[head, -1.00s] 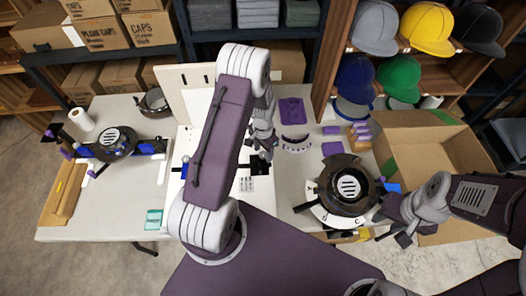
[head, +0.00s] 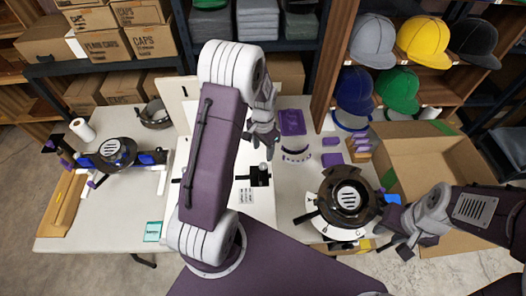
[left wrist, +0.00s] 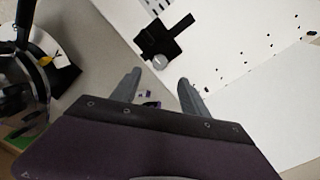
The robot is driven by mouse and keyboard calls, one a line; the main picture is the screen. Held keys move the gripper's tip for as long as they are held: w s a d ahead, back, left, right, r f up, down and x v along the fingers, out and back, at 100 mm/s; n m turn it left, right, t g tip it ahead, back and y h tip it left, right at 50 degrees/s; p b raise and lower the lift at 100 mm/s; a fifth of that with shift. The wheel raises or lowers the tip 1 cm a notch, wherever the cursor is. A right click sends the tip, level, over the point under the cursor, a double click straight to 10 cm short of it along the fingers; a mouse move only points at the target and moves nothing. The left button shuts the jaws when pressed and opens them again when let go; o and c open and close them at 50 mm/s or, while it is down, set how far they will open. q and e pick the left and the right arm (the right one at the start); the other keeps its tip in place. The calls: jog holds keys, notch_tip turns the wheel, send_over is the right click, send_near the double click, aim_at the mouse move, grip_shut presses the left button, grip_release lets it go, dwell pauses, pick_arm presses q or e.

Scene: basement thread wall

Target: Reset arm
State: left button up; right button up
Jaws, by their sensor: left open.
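My left gripper (head: 262,145) is partly hidden behind my purple left arm. It hangs over the white board (head: 262,215), just above a black fitting (head: 260,176) with a round silver knob in the picture. In the left wrist view its two grey fingers (left wrist: 160,88) are spread, with nothing between them. The black fitting (left wrist: 170,45) lies beyond the fingertips there. My right gripper (head: 398,245) is low at the right, beside a dark round press (head: 348,195) and the open carton. Its fingers are too small to judge.
Another round dark device (head: 113,153) stands on the left of the table. A large open cardboard box (head: 425,155) stands at the right. Caps (head: 372,40) fill the shelves behind. A teal card (head: 153,232) lies near the front edge.

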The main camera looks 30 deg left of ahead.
pick_arm(q)
jog(key=shift+d, duration=0.1)
jog(key=s+d+r+t, duration=0.1)
jog(key=d+r+t, duration=0.1)
jog(key=d+r, duration=0.45)
jog(key=s+r+n, duration=0.1)
jog(key=s+n, duration=0.3)
jog(key=s, duration=0.8)
jog(key=shift+d+r+g, duration=0.4)
jog(key=shift+s, duration=0.2)
jog(key=shift+w, duration=0.1)
jog(key=shift+a+n, duration=0.1)
jog(key=shift+n, duration=0.2)
